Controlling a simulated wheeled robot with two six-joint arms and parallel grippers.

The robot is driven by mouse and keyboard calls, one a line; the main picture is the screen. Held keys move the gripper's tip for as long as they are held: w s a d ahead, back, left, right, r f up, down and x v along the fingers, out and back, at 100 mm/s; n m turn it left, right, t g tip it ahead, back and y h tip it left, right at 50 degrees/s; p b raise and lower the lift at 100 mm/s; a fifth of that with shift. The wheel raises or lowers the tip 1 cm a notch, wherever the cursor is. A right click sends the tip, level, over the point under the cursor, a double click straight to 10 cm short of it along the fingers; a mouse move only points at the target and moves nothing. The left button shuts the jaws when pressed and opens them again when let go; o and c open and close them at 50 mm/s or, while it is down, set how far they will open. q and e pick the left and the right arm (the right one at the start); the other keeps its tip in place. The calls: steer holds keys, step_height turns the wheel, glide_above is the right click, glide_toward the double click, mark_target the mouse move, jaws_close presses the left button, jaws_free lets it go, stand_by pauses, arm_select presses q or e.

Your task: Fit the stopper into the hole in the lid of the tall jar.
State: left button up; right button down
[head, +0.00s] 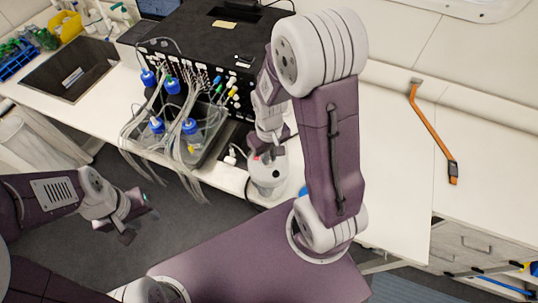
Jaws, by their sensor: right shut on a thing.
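A white round jar (268,182) stands at the front edge of the bench, in the middle of the head view. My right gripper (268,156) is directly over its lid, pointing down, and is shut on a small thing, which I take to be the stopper. That thing is almost wholly hidden by the fingers, and so is the lid's hole. I cannot tell whether it touches the lid. My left gripper (139,216) is at the left, over the floor in front of the bench, open and empty.
A black machine (205,45) with many tubes and blue-capped bottles (190,126) stands left of the jar. A small white item (231,157) lies beside it. An orange strap-like tool (432,132) lies on the right bench, otherwise mostly clear. A sink (75,72) is at far left.

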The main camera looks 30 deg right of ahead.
steer(key=shift+f, duration=0.2)
steer(key=c, duration=1.8)
jaws_free()
steer(key=o, duration=0.5)
steer(key=shift+r, duration=0.1)
step_height(320, 180, up, 9)
steer(key=shift+f+b, duration=0.1)
steer(key=shift+b, duration=0.35)
